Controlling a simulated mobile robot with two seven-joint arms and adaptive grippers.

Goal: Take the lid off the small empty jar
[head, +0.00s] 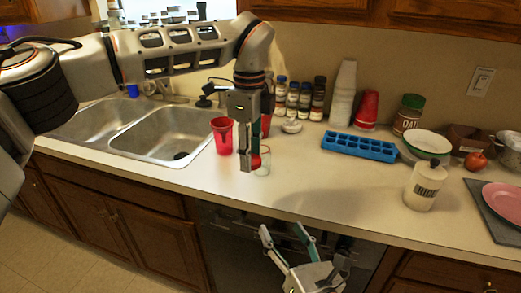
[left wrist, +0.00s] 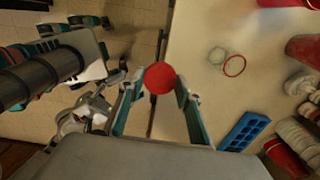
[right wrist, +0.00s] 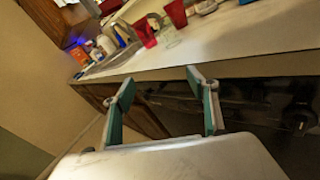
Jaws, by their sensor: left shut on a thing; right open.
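My left gripper (head: 249,166) is shut on a round red lid (left wrist: 159,77), held between its fingertips. The lid also shows as a small red patch beside the fingers in the head view. The small clear jar (head: 264,163) stands upright on the counter, just right of the gripper. In the left wrist view the jar (left wrist: 217,56) is apart from the lid, and a thin red ring (left wrist: 235,66) shows by it. The jar looks empty. My right gripper (head: 284,233) is open and empty, in front of the counter edge and low in the head view.
A red cup (head: 222,137) stands left of the left gripper. The sink (head: 165,145) is farther left. Spice bottles (head: 292,98) and a blue ice tray (head: 358,147) stand behind and right. The counter front right of the jar is clear up to the white canister (head: 421,188).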

